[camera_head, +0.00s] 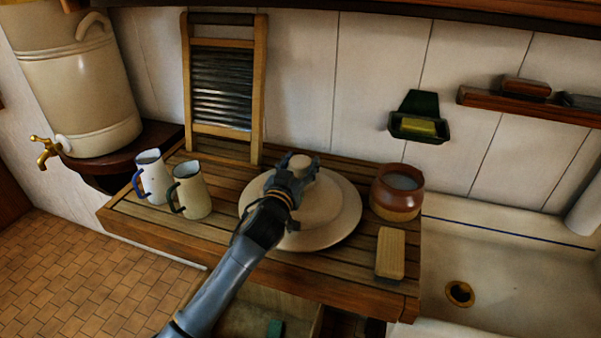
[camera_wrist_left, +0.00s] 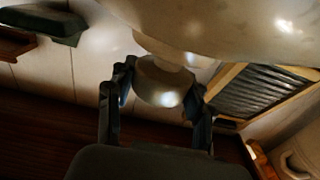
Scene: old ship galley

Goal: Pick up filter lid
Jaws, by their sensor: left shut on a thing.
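The filter lid (camera_head: 336,226) is a wide, round, cream piece with a raised middle and a knob on top. In the head view it is over the slatted wooden board; I cannot tell whether it rests on the board or is just above it. My left gripper (camera_head: 290,182) reaches in from the front and is shut on the lid's knob. In the left wrist view the knob (camera_wrist_left: 165,82) sits between the two fingers of my left gripper (camera_wrist_left: 160,98), with the pale lid (camera_wrist_left: 235,25) beyond it. My right gripper is not in view.
A cream water filter (camera_head: 80,85) with a brass tap stands at the left, its top cut off. Two enamel mugs (camera_head: 190,192), a washboard (camera_head: 223,140), a brown pot (camera_head: 397,200) and a wooden block (camera_head: 390,254) surround the lid. A sink (camera_head: 500,270) lies right.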

